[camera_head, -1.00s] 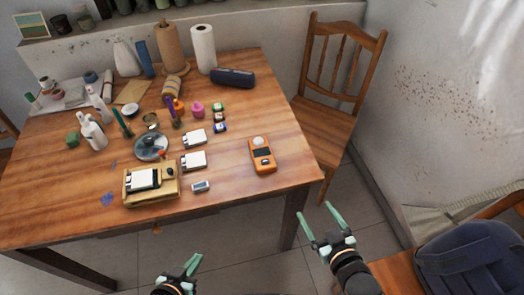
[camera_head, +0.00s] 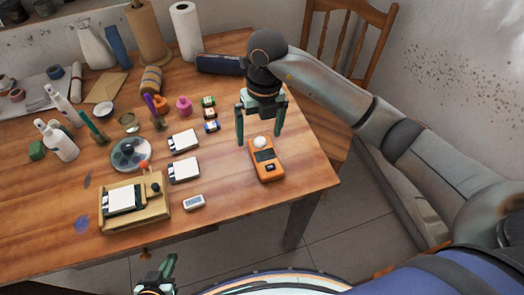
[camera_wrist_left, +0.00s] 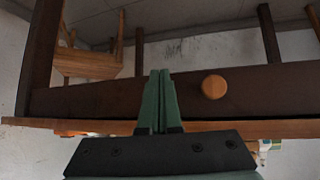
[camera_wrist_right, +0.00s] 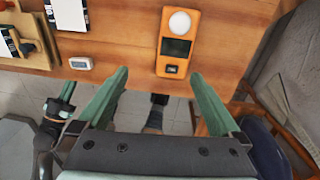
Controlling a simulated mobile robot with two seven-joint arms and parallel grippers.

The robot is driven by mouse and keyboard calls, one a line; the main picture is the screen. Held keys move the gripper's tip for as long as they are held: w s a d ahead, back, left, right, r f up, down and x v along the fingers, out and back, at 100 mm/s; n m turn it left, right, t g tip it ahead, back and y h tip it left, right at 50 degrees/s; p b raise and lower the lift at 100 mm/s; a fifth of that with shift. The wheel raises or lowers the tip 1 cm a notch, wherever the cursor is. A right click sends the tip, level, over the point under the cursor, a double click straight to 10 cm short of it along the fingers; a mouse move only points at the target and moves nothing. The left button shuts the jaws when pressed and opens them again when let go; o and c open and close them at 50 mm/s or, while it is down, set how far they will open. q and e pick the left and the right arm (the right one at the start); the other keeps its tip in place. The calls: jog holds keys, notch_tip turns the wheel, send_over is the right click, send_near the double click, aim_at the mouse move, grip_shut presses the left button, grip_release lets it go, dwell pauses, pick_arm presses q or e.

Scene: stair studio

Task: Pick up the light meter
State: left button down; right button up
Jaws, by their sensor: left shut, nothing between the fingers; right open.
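The light meter (camera_head: 267,160) is orange with a white dome and a dark screen. It lies flat on the wooden table near the right front corner. It also shows in the right wrist view (camera_wrist_right: 178,45), ahead of the fingers and between their lines. My right gripper (camera_head: 260,138) is open and empty, pointing down above the meter's dome end; I cannot tell the exact height. My left gripper (camera_head: 170,268) is shut and empty, in front of and below the table edge. In the left wrist view its fingers (camera_wrist_left: 160,80) are together, facing the table's apron.
A small white device (camera_head: 194,202) and white cards (camera_head: 184,170) lie left of the meter. A wooden tray (camera_head: 160,207) sits near the front edge. A dark blue case (camera_head: 220,64) lies behind. Bare tabletop (camera_head: 235,175) surrounds the meter. A wooden chair (camera_head: 340,60) stands beyond.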

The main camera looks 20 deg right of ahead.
jog(key=d+h, duration=0.1)
jog(key=d, duration=0.1)
send_over(267, 159)
jog(key=f, duration=0.4)
jog(key=w+f, duration=0.1)
jog(key=f, duration=0.1)
jog(key=shift+a, duration=0.15)
jog(key=f, duration=0.2)
jog(key=s+f, duration=0.1)
jog(key=f, duration=0.1)
jog(key=shift+f+p, duration=0.3)
jog(key=shift+f, duration=0.65)
jog(key=shift+r, duration=0.15)
jog(key=c, duration=1.4)
